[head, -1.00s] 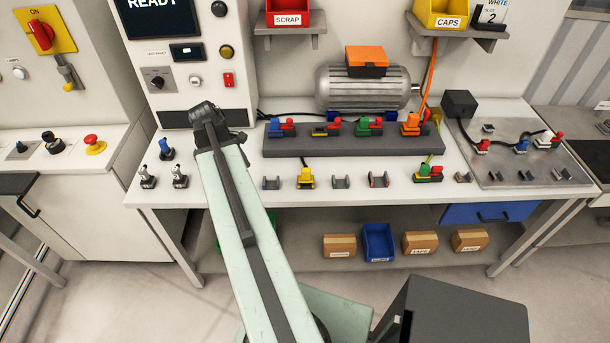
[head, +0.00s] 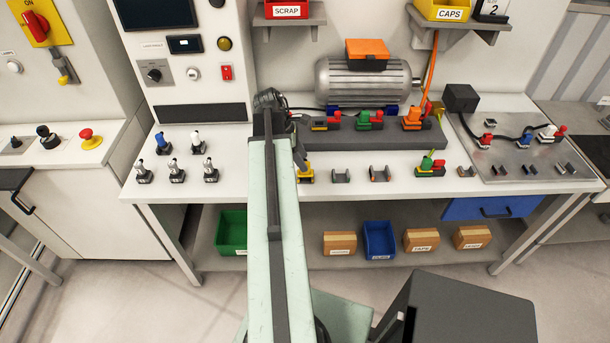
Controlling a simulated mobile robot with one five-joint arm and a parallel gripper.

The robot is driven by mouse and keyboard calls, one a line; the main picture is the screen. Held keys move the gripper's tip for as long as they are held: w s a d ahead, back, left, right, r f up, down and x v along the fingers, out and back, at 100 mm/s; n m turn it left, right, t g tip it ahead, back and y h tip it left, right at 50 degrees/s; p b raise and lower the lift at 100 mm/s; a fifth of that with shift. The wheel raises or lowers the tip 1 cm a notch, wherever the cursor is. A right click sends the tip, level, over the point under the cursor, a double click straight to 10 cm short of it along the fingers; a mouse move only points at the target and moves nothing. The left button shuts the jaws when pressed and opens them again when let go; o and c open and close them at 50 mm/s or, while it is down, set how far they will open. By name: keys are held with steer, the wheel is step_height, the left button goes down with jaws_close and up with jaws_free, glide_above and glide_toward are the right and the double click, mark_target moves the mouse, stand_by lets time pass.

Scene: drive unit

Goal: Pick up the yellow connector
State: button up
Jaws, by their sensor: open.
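The yellow connector (head: 307,177) stands in the front row on the white bench, just right of my arm. My gripper (head: 302,164) points down right above it and hides its upper part. The gripper is open; whether its fingers straddle or touch the connector is too small to tell.
A dark grey bar (head: 390,140) with several coloured connectors lies behind. Empty holders (head: 341,176) and a green connector (head: 430,168) stand to the right. Several small plugs (head: 176,172) stand at left. A motor (head: 366,86) stands at the back.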

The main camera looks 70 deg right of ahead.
steer(key=b+x, duration=0.2)
steer(key=x, duration=0.1)
steer(key=shift+d+f, duration=0.1)
steer(key=shift+f, duration=0.25)
steer(key=shift+r, duration=0.15)
steer(key=shift+c, duration=0.3)
jaws_close()
step_height(320, 180, up, 10)
steer(key=p, duration=1)
steer(key=shift+r, duration=0.15)
